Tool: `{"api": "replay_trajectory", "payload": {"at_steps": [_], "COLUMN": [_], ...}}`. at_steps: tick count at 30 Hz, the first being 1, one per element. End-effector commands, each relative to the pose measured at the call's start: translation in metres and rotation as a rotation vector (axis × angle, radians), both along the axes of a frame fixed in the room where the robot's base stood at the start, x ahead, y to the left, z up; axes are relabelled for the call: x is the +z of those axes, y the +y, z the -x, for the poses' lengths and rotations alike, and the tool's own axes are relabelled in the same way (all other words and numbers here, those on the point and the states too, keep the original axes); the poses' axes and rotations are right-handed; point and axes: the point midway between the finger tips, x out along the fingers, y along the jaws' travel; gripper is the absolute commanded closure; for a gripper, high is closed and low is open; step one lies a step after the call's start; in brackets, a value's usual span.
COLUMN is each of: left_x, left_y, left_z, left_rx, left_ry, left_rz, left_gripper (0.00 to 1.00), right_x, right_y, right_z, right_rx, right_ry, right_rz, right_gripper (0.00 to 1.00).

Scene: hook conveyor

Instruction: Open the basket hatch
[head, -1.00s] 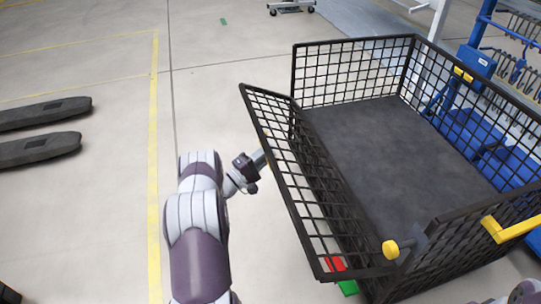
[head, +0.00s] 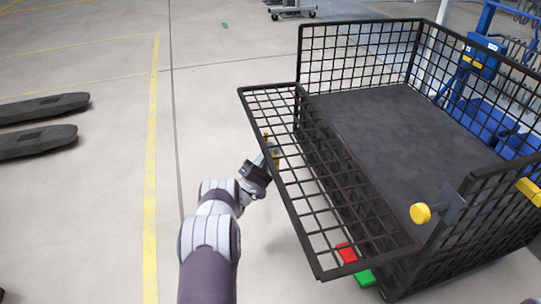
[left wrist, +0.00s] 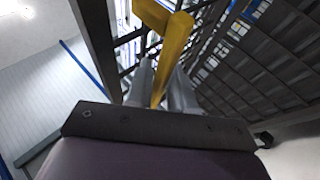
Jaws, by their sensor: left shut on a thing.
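The black mesh basket (head: 362,55) stands at the right in the head view. Its hatch (head: 290,192), a mesh panel on the left side, is swung outward and down, sloping away from the basket floor. My left gripper (head: 270,153) is at the hatch's outer edge, partly behind the mesh, shut on the yellow handle (head: 276,159). In the left wrist view the handle (left wrist: 176,45) runs between the fingers of my left gripper (left wrist: 160,88). My right gripper is not in view.
A yellow knob (head: 420,213) sits on the basket's near corner. Red (head: 346,252) and green (head: 365,277) pieces show below the hatch. Dark forks (head: 40,125) lie at the left. A blue rack (head: 485,60) stands behind the basket. The floor left of the hatch is clear.

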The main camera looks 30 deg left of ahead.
Motion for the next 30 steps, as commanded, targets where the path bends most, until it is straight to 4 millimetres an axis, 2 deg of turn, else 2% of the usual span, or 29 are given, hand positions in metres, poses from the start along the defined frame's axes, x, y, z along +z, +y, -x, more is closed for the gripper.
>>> {"api": "replay_trajectory", "payload": {"at_steps": [7, 8, 9, 16, 19, 24, 30], "left_x": [0.003, 0.003, 0.003, 0.003, 0.000, -0.024, -0.057], "left_y": [0.001, 0.001, 0.001, 0.002, 0.003, 0.011, 0.018], "left_z": [0.000, 0.000, 0.000, 0.000, 0.008, 0.041, 0.081], "left_rx": [0.003, 0.003, 0.003, 0.003, 0.003, 0.005, 0.003], "left_ry": [-0.006, -0.006, -0.005, -0.005, -0.004, 0.000, 0.000], "left_rz": [-0.002, -0.002, -0.002, -0.002, -0.001, 0.001, 0.001], "left_gripper": [1.00, 0.68, 0.62, 0.62, 0.62, 0.62, 0.62], "right_x": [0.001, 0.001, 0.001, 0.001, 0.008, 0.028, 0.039], "right_y": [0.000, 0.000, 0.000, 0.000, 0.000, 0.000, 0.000], "right_z": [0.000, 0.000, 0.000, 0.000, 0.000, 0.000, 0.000], "right_rx": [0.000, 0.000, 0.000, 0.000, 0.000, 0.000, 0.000], "right_ry": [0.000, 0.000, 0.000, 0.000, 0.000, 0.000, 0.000], "right_rz": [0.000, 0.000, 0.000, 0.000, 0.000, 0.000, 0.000], "right_gripper": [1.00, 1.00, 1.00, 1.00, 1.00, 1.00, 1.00]}}
